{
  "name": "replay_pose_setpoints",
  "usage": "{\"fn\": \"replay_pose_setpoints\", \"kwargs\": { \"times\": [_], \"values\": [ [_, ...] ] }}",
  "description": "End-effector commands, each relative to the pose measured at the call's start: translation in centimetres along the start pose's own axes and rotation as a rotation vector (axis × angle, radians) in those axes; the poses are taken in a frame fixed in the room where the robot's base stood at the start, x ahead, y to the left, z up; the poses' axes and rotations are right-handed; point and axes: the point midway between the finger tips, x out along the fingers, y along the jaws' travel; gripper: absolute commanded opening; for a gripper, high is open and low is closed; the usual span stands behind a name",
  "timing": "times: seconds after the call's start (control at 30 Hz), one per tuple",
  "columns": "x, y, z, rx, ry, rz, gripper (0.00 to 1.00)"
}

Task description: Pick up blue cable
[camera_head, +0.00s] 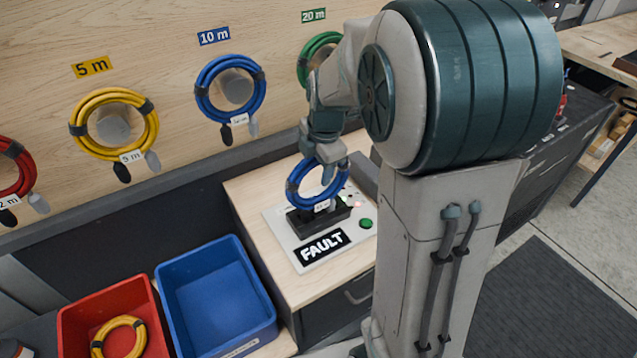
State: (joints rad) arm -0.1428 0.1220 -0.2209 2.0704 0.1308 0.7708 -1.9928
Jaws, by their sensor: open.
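One coiled blue cable (294,193) stands in the black holder (318,218) of the tester plate marked FAULT, with a white tag on its lower part. My gripper (328,158) is at the top of this coil, pointing down, with its jaws open. The fingers overlap the coil's upper edge in the picture; I cannot tell whether they touch it or stand around it. A second blue cable coil (203,92) hangs on a wall peg under the blue 10 m label (214,36), well away from my gripper.
A yellow coil (82,122), a red coil (22,183) and a green coil (304,67) hang on the wooden board. A blue tote (165,303) and a red tote (70,318) with a yellow coil inside stand at lower left. The tester has a green button (366,224).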

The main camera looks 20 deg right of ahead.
Motion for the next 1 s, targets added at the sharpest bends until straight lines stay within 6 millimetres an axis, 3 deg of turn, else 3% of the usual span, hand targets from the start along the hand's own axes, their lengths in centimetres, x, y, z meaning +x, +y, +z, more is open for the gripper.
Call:
{"fn": "replay_pose_setpoints", "kwargs": {
  "times": [0.03,0.23,1.0],
  "values": [
    [-0.01,0.01,0.01,0.000,0.000,0.000,0.54],
    [-0.03,0.01,0.01,0.000,0.000,0.000,0.00],
    [-0.10,0.04,0.02,0.001,0.000,0.001,0.00]
  ]
}}
